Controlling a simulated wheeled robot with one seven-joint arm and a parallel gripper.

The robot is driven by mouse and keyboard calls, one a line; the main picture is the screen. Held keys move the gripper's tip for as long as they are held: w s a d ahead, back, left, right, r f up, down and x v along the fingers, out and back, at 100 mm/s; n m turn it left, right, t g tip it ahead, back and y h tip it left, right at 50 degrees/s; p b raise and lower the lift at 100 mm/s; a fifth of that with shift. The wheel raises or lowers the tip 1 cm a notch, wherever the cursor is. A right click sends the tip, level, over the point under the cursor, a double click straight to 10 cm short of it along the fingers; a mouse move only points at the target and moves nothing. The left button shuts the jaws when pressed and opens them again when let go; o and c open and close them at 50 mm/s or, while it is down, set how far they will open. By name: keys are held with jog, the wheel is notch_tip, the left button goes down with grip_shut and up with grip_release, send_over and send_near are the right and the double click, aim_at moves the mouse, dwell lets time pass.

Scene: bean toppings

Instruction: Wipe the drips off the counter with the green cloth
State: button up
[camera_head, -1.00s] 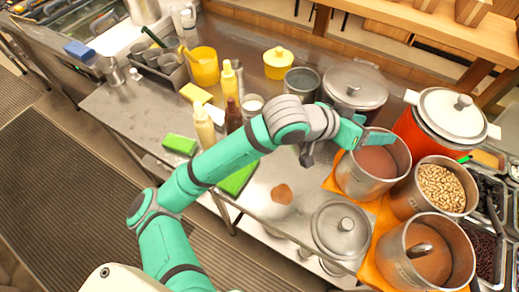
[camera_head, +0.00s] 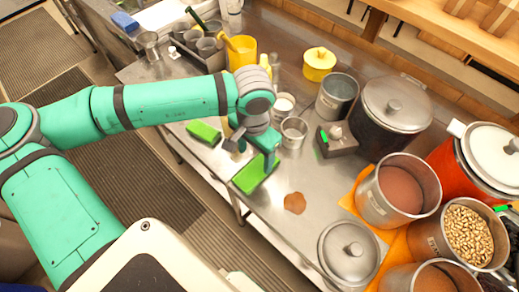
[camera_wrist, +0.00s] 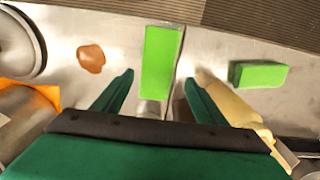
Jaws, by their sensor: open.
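The green cloth (camera_head: 248,178) lies flat on the steel counter near its front edge. It also shows in the wrist view (camera_wrist: 161,62), ahead of and between my fingers. A brown drip (camera_head: 295,203) lies on the counter to the right of the cloth; in the wrist view the drip (camera_wrist: 91,58) is left of it. My gripper (camera_head: 268,158) is just above the cloth, its fingers (camera_wrist: 158,84) open and empty. I cannot tell whether the fingertips touch the cloth. My gripper hides part of the cloth in the head view.
A second green block (camera_head: 203,131) lies left of the cloth. A cream bottle (camera_wrist: 228,102) stands close to my right finger in the wrist view. A steel lid (camera_head: 348,252) and the brown pot (camera_head: 400,188) stand right of the drip. The counter around the drip is clear.

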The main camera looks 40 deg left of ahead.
aim_at(256, 169)
jog(key=shift+w+f, duration=0.1)
jog(key=shift+f, duration=0.25)
jog(key=f, duration=0.4)
jog(key=shift+s+d+f, duration=0.2)
jog(key=shift+d+f, duration=0.1)
jog(key=shift+f, duration=0.05)
jog(key=shift+a+f, duration=0.15)
jog(key=shift+f, duration=0.5)
jog(key=c, duration=0.8)
jog(key=shift+r, duration=2.5)
jog(key=shift+o, duration=0.2)
